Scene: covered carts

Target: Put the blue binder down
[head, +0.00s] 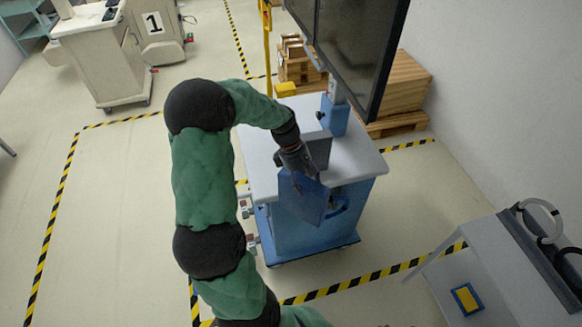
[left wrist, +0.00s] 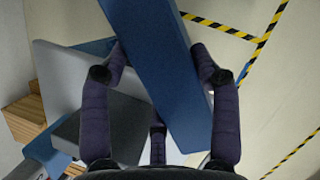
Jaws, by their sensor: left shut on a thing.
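The blue binder (head: 303,197) hangs tilted from my left gripper (head: 297,168), over the front edge of the blue and white cart (head: 357,162). In the left wrist view the binder (left wrist: 160,70) lies between the fingers of my left gripper (left wrist: 161,62), which is shut on it. The binder reaches past the top edge of that view. I cannot tell whether its lower end touches the cart. My right gripper is not in view.
A dark monitor (head: 350,40) stands over the cart's back, with a grey box (head: 316,148) beside the binder. Wooden crates (head: 402,88) are behind. A grey cart (head: 505,275) with a blue and yellow item (head: 466,299) is at the lower right. Open floor (head: 110,220) lies left.

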